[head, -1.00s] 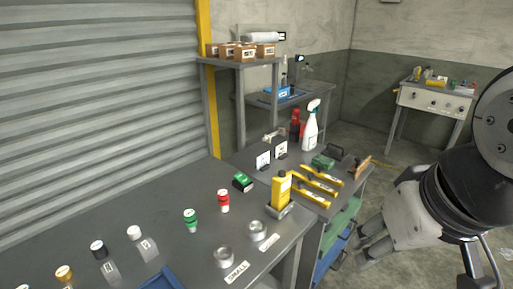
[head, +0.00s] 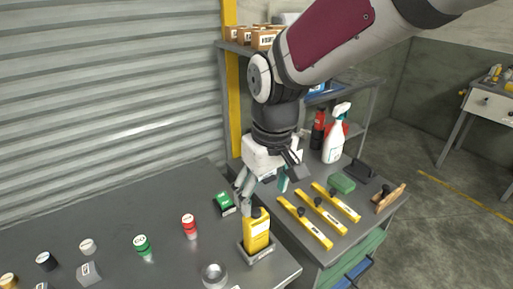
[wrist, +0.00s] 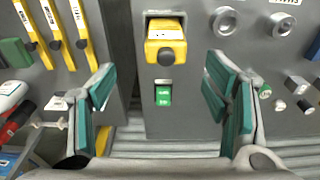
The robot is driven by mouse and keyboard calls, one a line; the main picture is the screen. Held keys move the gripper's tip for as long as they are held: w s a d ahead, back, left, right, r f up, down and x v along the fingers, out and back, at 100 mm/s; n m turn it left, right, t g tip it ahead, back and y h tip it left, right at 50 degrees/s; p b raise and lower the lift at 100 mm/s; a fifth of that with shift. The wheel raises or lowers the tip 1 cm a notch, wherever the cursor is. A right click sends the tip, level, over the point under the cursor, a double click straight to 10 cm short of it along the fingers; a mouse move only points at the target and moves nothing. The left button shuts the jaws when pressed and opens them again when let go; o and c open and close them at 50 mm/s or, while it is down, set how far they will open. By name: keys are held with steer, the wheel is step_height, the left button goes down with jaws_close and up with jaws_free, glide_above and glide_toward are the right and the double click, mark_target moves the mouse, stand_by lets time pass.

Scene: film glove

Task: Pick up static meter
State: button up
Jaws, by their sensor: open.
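Neither candidate for the static meter carries a name I can read. One is a yellow upright unit with a black knob (head: 257,232), in a grey holder (head: 262,255) at the bench's right corner; it also shows top centre in the wrist view (wrist: 166,38). The other is a small green box with a pale label (head: 224,202), lying behind it; the wrist view shows it too (wrist: 164,96). My gripper (head: 262,187) is open and empty above the bench, behind the yellow unit. In the wrist view its teal-padded fingers (wrist: 158,68) stand apart, either side of the green box.
Red-capped (head: 189,226) and green-capped (head: 142,244) bottles and a metal ring (head: 214,275) stand left of the yellow unit. Yellow bars (head: 322,213) and a white spray bottle (head: 335,135) are on the right bench. The corrugated wall (head: 110,80) closes the back.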

mark_target(259, 211)
steer(key=f, duration=0.6)
steer(key=w+a+f, duration=0.1)
steer(key=f, duration=0.1)
steer(key=shift+f, duration=0.4)
steer(key=shift+w+a+f, duration=0.1)
steer(key=shift+a+f, duration=0.1)
steer(key=shift+f, duration=1.05)
steer(key=shift+w+a+f, duration=0.1)
steer(key=shift+a+f, duration=0.1)
steer(key=shift+f, duration=1.05)
steer(key=c, duration=1.4)
